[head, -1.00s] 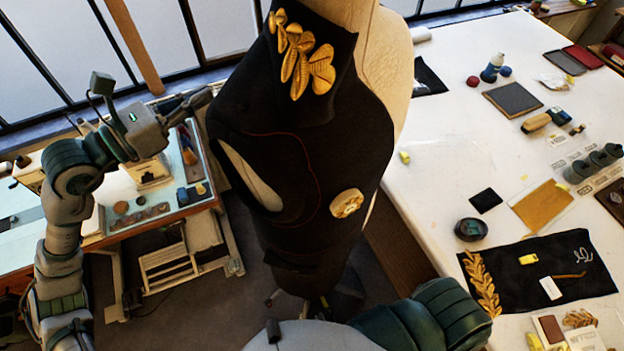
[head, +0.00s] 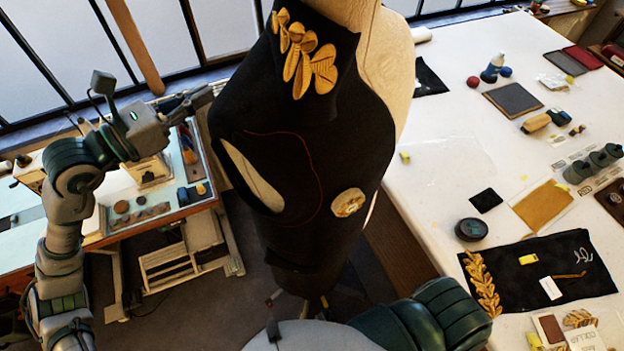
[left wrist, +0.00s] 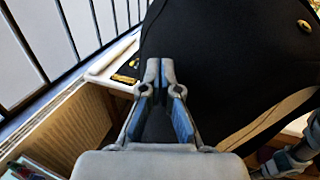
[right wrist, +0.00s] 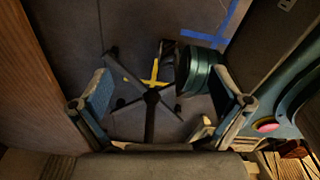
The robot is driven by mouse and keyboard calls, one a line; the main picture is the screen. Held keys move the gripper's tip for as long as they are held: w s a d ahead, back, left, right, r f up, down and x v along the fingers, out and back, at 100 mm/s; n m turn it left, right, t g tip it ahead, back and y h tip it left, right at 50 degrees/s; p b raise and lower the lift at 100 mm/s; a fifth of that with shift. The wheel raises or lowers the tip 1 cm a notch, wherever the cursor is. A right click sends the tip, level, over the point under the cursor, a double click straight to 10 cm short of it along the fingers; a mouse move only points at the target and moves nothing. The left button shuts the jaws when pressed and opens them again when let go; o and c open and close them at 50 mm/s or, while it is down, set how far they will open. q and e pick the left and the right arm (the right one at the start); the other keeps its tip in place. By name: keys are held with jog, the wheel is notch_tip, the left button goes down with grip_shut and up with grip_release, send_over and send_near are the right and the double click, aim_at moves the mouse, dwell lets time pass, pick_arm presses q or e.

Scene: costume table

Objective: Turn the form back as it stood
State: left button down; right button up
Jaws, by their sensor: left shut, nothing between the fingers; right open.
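The form (head: 310,150) stands upright in the middle of the head view, its pale shoulder (head: 385,60) bare and the rest in a black garment. Gold leaves (head: 305,60) sit high on it, a gold round ornament (head: 349,203) lower right, and a pale slit opening at left. In the left wrist view the black garment (left wrist: 220,60) fills the right side. My left gripper (head: 208,92) is shut and empty at the form's left edge; I cannot tell if it touches. My right gripper (right wrist: 162,82) is open and empty, low above the form's wheeled stand (right wrist: 152,97); the head view hides it.
A white table (head: 440,130) on the right holds tools, swatches and a black cloth with gold leaves (head: 482,285). A smaller work table (head: 140,212) stands at left by the windows. The floor has a yellow cross (right wrist: 154,78) under the stand and blue tape (right wrist: 205,38).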

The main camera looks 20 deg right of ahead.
aim_at(236, 148)
pick_arm(q)
jog(key=s+n+t, duration=0.1)
jog(key=s, duration=0.1)
jog(key=s+n+t+y+b, duration=0.1)
jog(key=s, duration=0.1)
jog(key=s+d+t+y, duration=0.1)
jog(key=s+t, duration=0.1)
jog(key=s, duration=0.1)
jog(key=shift+r+n, duration=0.1)
jog(key=shift+n, duration=0.3)
jog(key=shift+s+d+b, duration=0.1)
jog(key=shift+s+b, duration=0.2)
jog(key=shift+b, duration=0.05)
jog(key=s+t, duration=0.1)
jog(key=s+d+n+t+y+b, duration=0.1)
jog(key=s, duration=0.1)
jog(key=s+n+t+y, duration=0.1)
jog(key=shift+s+d+b, duration=0.35)
jog(key=shift+s+b, duration=0.05)
jog(key=shift+s+d+n+y, duration=0.1)
jog(key=shift+s+n+y, duration=0.2)
jog(key=shift+n, duration=0.1)
pick_arm(e)
jog(key=f, duration=0.3)
jog(key=shift+s+a+f, duration=0.15)
jog(key=shift+s+a, duration=0.05)
jog(key=shift+s, duration=0.15)
pick_arm(q)
jog(key=shift+w, duration=0.1)
